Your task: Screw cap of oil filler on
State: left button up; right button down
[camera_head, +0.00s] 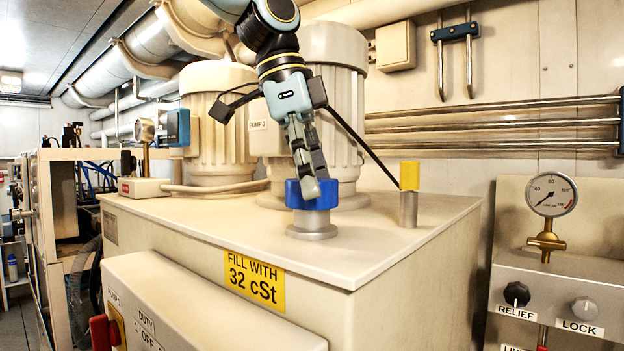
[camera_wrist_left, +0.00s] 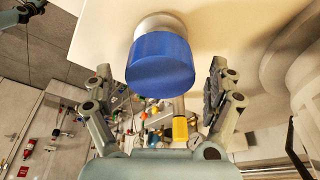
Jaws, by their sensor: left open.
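The blue cap (camera_head: 296,194) of the oil filler sits on the short grey filler neck (camera_head: 312,228) on top of the cream tank. I cannot tell how tightly it is seated. In the left wrist view the blue cap (camera_wrist_left: 160,66) appears between the fingers, with the pale neck (camera_wrist_left: 160,24) beyond it. My left gripper (camera_head: 314,180) reaches down from above, its fingers at the cap and hiding part of it. In the wrist view the left gripper (camera_wrist_left: 160,72) is open, with visible gaps on both sides of the cap.
A yellow-topped metal post (camera_head: 409,177) stands right of the filler; it also shows in the wrist view (camera_wrist_left: 180,128). Two pump motors (camera_head: 217,125) stand behind. A yellow "FILL WITH 32 cSt" label (camera_head: 254,281) marks the tank front. The tank top around the neck is clear.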

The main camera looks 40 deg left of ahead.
pick_arm(q)
jog(key=v, duration=1.1)
jog(key=shift+r, duration=0.4)
